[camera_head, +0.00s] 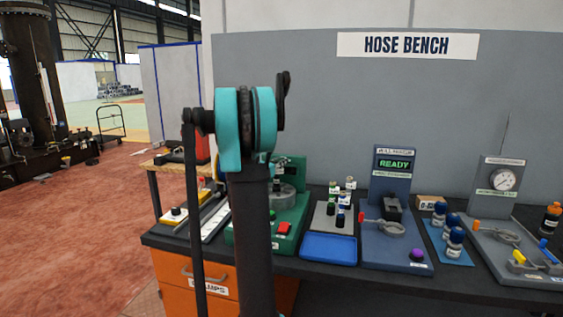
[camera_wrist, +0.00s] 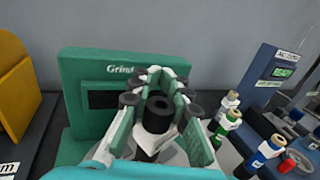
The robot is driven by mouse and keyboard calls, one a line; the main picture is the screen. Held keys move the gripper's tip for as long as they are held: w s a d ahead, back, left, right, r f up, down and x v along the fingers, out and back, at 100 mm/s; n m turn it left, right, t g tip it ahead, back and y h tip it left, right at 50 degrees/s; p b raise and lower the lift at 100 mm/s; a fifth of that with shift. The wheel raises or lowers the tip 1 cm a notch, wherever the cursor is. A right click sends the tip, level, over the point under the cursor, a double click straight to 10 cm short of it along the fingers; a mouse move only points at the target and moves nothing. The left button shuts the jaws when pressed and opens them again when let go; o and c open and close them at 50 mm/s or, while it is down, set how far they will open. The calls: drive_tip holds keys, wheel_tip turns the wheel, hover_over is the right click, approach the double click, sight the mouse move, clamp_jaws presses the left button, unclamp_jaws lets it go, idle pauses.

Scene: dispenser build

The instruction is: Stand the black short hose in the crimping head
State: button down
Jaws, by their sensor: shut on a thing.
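In the wrist view, my gripper (camera_wrist: 158,108) is shut on a black short hose (camera_wrist: 160,104). The hose looks upright, with its open round end facing the camera. A green machine (camera_wrist: 85,66) with lettering beginning "Grind" stands directly behind it. My arm covers the machine's left part there. The hose's lower end is hidden, so I cannot tell whether it touches the crimping head.
Fittings with green, blue and white bands (camera_wrist: 231,125) stand right of the green machine. A blue tray (camera_head: 328,247) lies in front of them. A blue machine (camera_head: 392,163) reading READY is further right. A yellow device (camera_wrist: 20,90) is at the left.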

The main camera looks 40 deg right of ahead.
drive_tip(key=shift+f, duration=0.3)
drive_tip(key=c, duration=1.7)
unclamp_jaws()
drive_tip(key=v, duration=1.1)
